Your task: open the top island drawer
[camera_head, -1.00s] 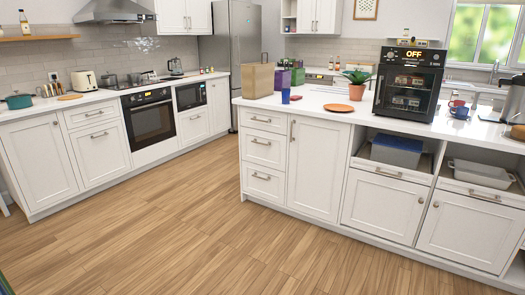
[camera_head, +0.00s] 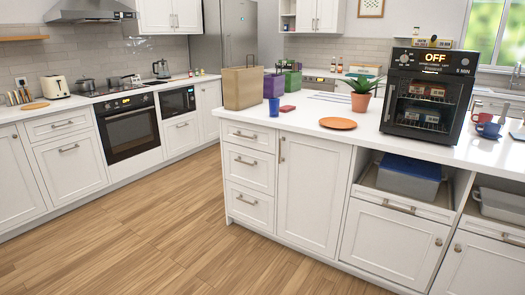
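The white island (camera_head: 313,194) stands right of centre with a stack of three drawers at its left end. The top island drawer (camera_head: 249,136) is closed flush, with a horizontal metal handle (camera_head: 244,135) on its front. The middle drawer (camera_head: 248,165) and bottom drawer (camera_head: 249,204) below it are closed too. A tall cupboard door (camera_head: 312,194) is directly right of the drawers. Neither of my grippers shows in the head view.
Bare wooden floor (camera_head: 140,235) lies in front of the drawers. On the island top stand a paper bag (camera_head: 243,88), a blue cup (camera_head: 274,107), an orange round board (camera_head: 338,123), a potted plant (camera_head: 361,95) and a black oven (camera_head: 428,95). Wall counters with a built-in oven (camera_head: 129,125) run along the left.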

